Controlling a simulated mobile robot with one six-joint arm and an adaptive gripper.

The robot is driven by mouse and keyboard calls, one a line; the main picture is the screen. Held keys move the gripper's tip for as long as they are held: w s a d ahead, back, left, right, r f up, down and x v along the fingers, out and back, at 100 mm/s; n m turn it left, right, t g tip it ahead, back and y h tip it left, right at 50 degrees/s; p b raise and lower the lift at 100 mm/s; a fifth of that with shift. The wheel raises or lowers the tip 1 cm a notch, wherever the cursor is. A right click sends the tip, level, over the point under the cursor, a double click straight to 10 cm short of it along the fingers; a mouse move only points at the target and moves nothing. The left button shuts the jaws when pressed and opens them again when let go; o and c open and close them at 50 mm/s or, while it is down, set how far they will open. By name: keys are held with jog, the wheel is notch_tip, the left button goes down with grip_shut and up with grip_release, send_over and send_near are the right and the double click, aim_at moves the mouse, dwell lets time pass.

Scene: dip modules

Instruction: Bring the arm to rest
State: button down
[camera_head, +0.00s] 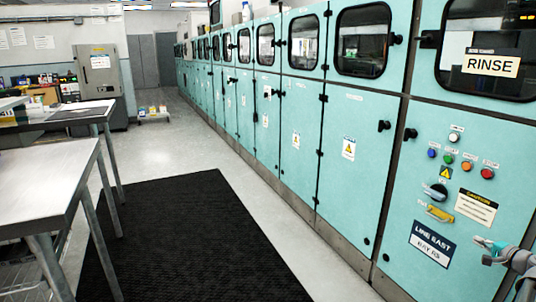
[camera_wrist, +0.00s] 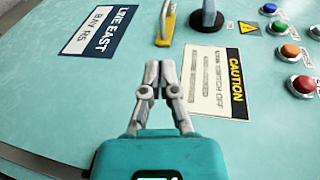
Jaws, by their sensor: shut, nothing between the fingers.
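My gripper (camera_head: 484,250) is at the lower right of the head view, in front of the teal cabinet panel (camera_head: 400,235). In the wrist view my gripper (camera_wrist: 160,70) is shut and empty, its two fingertips close together. The fingers look clear of the panel, but the exact gap cannot be told. Part of my arm is cut off by the right edge of the head view.
A metal table (camera_head: 45,185) stands at left. A black mat (camera_head: 185,245) covers the open aisle floor.

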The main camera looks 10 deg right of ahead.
jog(key=w+a+f+n+g+y, duration=0.1)
jog(key=w+a+f+n+g, duration=0.15)
jog(key=a, duration=0.85)
jog(key=w+a+f+n+g+y, duration=0.1)
jog(key=w+a+f+n+g, duration=0.2)
jog(key=a, duration=0.8)
jog(key=w+a+f+n+g+y, duration=0.1)
jog(key=a+f+n+g, duration=0.25)
jog(key=a, duration=0.85)
jog(key=s+a+f+n+g+h, duration=0.2)
jog(key=s+a, duration=0.2)
jog(key=a, duration=0.5)
jog(key=s+a+f+n+g+h, duration=0.1)
jog(key=s+a+f+n+g, duration=0.15)
jog(key=s+a, duration=0.4)
jog(key=s+a+f+n+g+h, duration=0.1)
jog(key=s+a+n+g+h, duration=0.15)
jog(key=a, duration=0.75)
notch_tip(320, 180, up, 38)
jog(key=p, duration=3.8)
jog(key=shift+f, duration=0.2)
